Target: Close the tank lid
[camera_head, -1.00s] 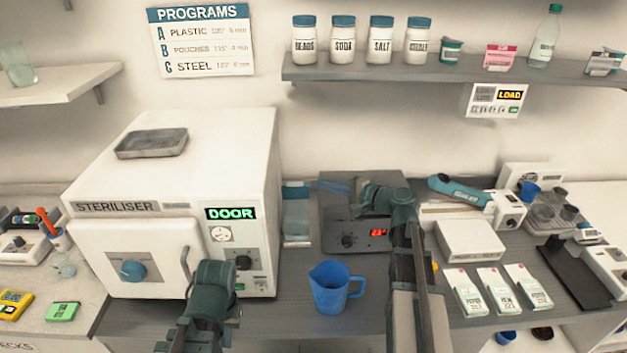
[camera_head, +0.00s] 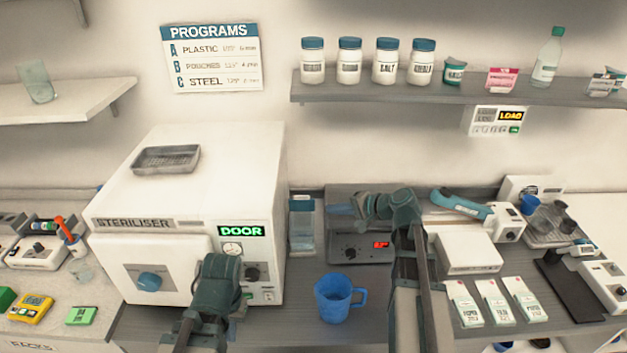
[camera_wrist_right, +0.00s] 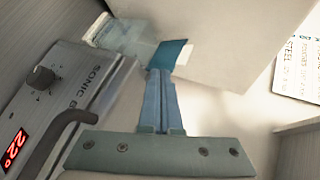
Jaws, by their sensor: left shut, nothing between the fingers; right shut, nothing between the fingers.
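The tank looks like the dark grey bath (camera_head: 345,252) with a red display, right of the steriliser; the right wrist view shows "SONIC" on its front (camera_wrist_right: 75,75). I cannot make out its lid clearly in the head view. A dark curved bar (camera_wrist_right: 60,125) crosses the bath front in the right wrist view. My right gripper (camera_head: 338,210) is over the bath's back left, its blue fingers (camera_wrist_right: 160,75) shut and empty, pointing toward a clear container with a blue top (camera_wrist_right: 115,38). My left gripper (camera_head: 218,285) is in front of the steriliser, its fingertips hidden.
The white steriliser (camera_head: 205,185) stands left. The clear container (camera_head: 302,230) stands between it and the bath. A blue jug (camera_head: 332,300) is on the counter in front. A shelf (camera_head: 400,92) runs above.

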